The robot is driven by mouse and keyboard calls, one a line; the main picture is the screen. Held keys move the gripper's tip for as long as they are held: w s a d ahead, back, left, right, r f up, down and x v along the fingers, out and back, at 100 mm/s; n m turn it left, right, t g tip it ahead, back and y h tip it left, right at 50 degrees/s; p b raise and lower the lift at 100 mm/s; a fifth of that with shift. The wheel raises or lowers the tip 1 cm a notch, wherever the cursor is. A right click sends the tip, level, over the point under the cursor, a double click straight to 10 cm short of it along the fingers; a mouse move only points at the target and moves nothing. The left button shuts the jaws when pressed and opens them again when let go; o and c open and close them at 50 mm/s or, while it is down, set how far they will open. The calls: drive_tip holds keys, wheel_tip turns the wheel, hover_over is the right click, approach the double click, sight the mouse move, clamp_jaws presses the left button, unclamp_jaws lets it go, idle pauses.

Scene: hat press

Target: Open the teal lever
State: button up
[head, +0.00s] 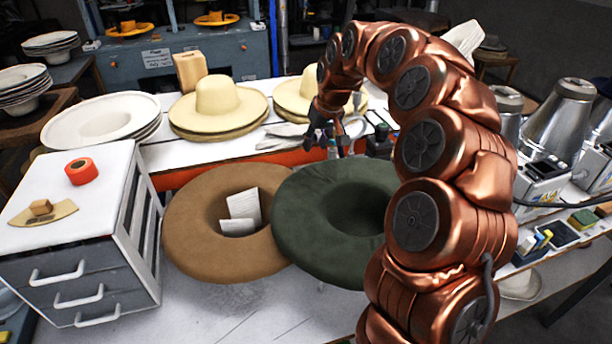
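My gripper (325,138) is at the end of my copper-coloured arm, low over the back work table, between the cream hats and the green felt hat. Its dark fingers point down and are small in the picture, so I cannot tell whether they are open or shut. A small pale teal piece (332,152) shows right by the fingers. It may be the teal lever, but it is too small and too covered to be sure, and I cannot tell whether the fingers touch it. My arm hides much of the table to the right.
A brown felt hat (190,230) and a green felt hat (310,225) lie upturned in front. A white drawer cabinet (100,200) stands at left. Cream hats (217,100) line the back table. Metal cones (560,115) and small devices crowd the right.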

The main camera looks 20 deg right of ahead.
drive_tip(key=shift+n+g, duration=0.5)
drive_tip(key=shift+g, duration=0.2)
drive_tip(key=s+a, duration=0.2)
drive_tip(key=s, duration=0.1)
drive_tip(key=s+a, duration=0.2)
drive_tip(key=s, duration=0.2)
drive_tip(key=s+a+b, duration=0.1)
drive_tip(key=s+a, duration=0.1)
drive_tip(key=s, duration=0.2)
drive_tip(key=shift+s+a+r, duration=0.1)
drive_tip(key=shift+s+r, duration=0.05)
drive_tip(key=shift+r, duration=0.15)
drive_tip(key=shift+s+a, duration=0.25)
drive_tip(key=shift+s, duration=0.55)
drive_tip(key=shift+c, duration=0.4)
